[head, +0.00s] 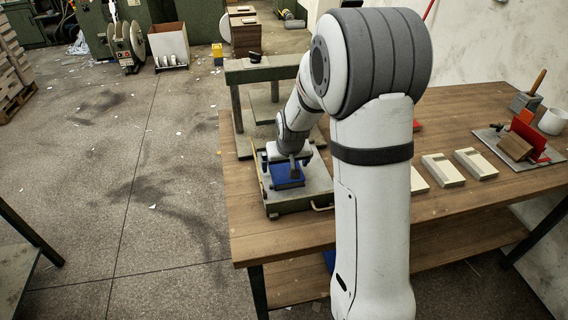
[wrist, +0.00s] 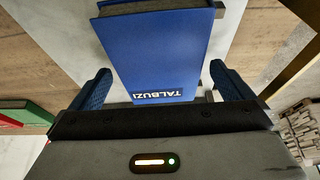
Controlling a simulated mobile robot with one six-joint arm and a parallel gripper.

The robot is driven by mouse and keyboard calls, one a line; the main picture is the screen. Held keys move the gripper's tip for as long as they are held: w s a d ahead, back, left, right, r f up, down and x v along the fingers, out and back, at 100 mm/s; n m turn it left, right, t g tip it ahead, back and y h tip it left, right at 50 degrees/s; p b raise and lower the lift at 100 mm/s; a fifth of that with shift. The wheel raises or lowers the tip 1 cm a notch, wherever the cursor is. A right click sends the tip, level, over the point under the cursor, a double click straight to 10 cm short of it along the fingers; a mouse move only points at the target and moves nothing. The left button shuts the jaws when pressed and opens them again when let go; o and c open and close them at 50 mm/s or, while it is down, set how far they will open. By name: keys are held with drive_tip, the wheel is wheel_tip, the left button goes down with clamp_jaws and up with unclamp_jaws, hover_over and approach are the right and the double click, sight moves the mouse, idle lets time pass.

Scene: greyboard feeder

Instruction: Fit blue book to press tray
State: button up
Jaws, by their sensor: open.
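My gripper (wrist: 160,72) is open, with one blue finger on each side of the book and gaps visible between fingers and book. In the head view my gripper (head: 291,163) is low over the book, and my arm hides part of the tray.
The press frame (head: 262,74) rises behind the tray. A red and green item (wrist: 20,115) lies left in the wrist view.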

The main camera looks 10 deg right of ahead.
drive_tip(key=shift+b+v, duration=0.3)
drive_tip(key=shift+v, duration=3.65)
